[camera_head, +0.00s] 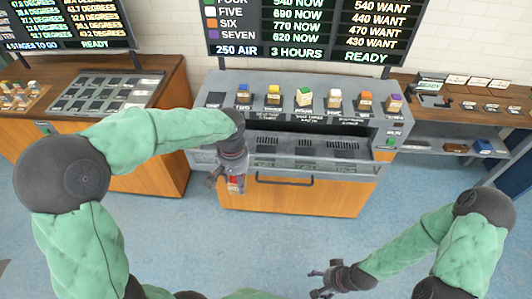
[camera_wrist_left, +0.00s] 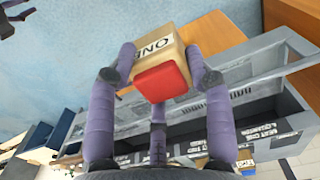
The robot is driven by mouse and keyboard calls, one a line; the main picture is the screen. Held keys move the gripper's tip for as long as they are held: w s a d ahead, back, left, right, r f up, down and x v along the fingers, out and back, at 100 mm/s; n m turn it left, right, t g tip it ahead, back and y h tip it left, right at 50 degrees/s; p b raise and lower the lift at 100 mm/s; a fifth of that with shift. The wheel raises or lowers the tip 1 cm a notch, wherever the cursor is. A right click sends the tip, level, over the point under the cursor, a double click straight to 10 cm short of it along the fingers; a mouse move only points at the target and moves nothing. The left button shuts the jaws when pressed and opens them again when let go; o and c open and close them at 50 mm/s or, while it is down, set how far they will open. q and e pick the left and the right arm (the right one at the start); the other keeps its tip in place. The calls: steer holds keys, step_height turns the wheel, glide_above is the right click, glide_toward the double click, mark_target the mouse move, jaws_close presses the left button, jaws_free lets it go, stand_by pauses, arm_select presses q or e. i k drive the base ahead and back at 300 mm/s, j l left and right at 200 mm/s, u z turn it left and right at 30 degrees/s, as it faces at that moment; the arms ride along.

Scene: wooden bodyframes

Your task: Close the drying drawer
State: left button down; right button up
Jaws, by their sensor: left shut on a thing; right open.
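The drying drawer (camera_head: 318,163) is a grey metal tray with slotted sections, standing out from the front of the middle cabinet, with a dark gap above and behind it. A black bar handle (camera_head: 284,181) is on the wooden front below. My left gripper (camera_head: 228,180) is shut on a wooden block with a red end, in front of the drawer's left part. In the left wrist view the block (camera_wrist_left: 152,48) reads "ONE", and the grey drawer (camera_wrist_left: 250,95) lies behind it. My right gripper (camera_head: 326,281) is open and empty at the lower middle, apart from the cabinet.
Several coloured-top blocks (camera_head: 304,97) stand in a row on the cabinet's grey top; its leftmost place (camera_head: 215,99) is bare. A left bench (camera_head: 110,92) holds a grid tray. A right bench (camera_head: 480,105) holds dark plates. The blue floor (camera_head: 300,235) in front is clear.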

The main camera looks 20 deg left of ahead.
mark_target(286, 152)
steer(key=i, duration=1)
